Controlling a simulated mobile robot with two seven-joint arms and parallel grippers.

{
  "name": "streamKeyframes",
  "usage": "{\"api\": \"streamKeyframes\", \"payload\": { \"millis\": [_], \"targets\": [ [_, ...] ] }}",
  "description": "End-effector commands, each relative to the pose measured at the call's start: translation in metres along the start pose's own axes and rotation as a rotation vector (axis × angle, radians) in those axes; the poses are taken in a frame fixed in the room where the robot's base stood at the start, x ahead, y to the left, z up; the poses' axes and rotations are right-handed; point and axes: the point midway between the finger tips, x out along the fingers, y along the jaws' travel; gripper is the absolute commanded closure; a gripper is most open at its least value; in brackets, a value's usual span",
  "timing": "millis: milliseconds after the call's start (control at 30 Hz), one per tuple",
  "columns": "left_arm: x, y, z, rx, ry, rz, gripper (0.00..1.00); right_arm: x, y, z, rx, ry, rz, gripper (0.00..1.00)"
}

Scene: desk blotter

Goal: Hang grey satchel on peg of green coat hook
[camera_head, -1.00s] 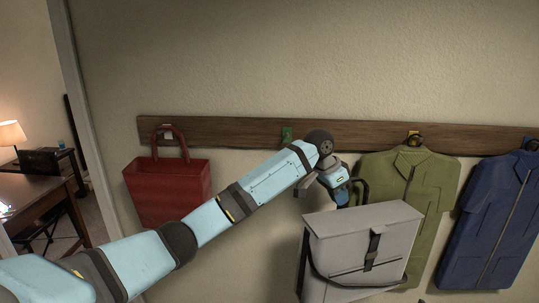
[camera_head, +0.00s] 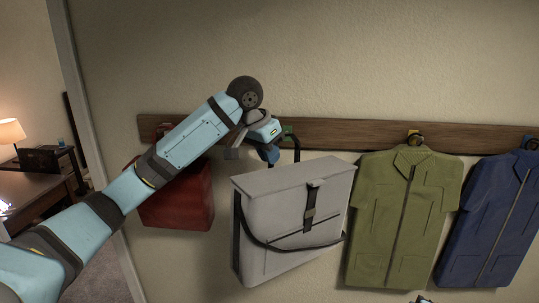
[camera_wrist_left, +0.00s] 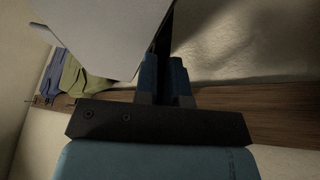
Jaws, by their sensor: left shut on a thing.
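The grey satchel (camera_head: 285,225) hangs from my left gripper (camera_head: 272,156), with its dark handle (camera_head: 297,147) rising above the flap and a dark strap across its front. My left gripper is shut on the satchel's handle. The green coat hook (camera_head: 287,130) shows only in part on the wooden rail, just behind the gripper and handle; its peg is hidden. I cannot tell how far the handle is from it. In the left wrist view the satchel (camera_wrist_left: 105,32) fills the upper left, beyond the blue fingers (camera_wrist_left: 165,78). A small piece at the bottom edge may be my right gripper (camera_head: 421,299).
The wooden rail (camera_head: 350,137) runs along the wall. A red bag (camera_head: 180,208) hangs at left, partly behind my left arm. A green jacket (camera_head: 385,215) hangs just right of the satchel, and a blue jacket (camera_head: 495,215) farther right. The wall above is clear.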

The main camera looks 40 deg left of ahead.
Motion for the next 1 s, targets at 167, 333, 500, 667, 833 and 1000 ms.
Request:
{"api": "streamKeyframes", "payload": {
  "millis": [167, 333, 500, 667, 833, 1000],
  "targets": [
    [0.002, -0.006, -0.007, -0.001, 0.004, 0.001, 1.00, 0.000, 0.000, 0.000, 0.000, 0.000, 0.000, 1.00],
    [0.004, -0.012, -0.014, 0.001, 0.004, 0.001, 1.00, 0.000, 0.000, 0.000, 0.000, 0.000, 0.000, 1.00],
    [0.007, -0.018, -0.020, 0.000, 0.004, 0.001, 1.00, 0.000, 0.000, 0.000, 0.000, 0.000, 0.000, 1.00],
    [0.010, -0.024, -0.025, 0.000, 0.004, 0.001, 1.00, 0.000, 0.000, 0.000, 0.000, 0.000, 0.000, 1.00],
    [0.013, -0.031, -0.032, -0.001, 0.006, 0.001, 1.00, 0.000, 0.000, 0.000, 0.000, 0.000, 0.000, 1.00],
    [0.016, -0.037, -0.038, -0.002, 0.005, 0.000, 1.00, 0.000, 0.000, 0.000, 0.000, 0.000, 0.000, 1.00]
  ]
}}
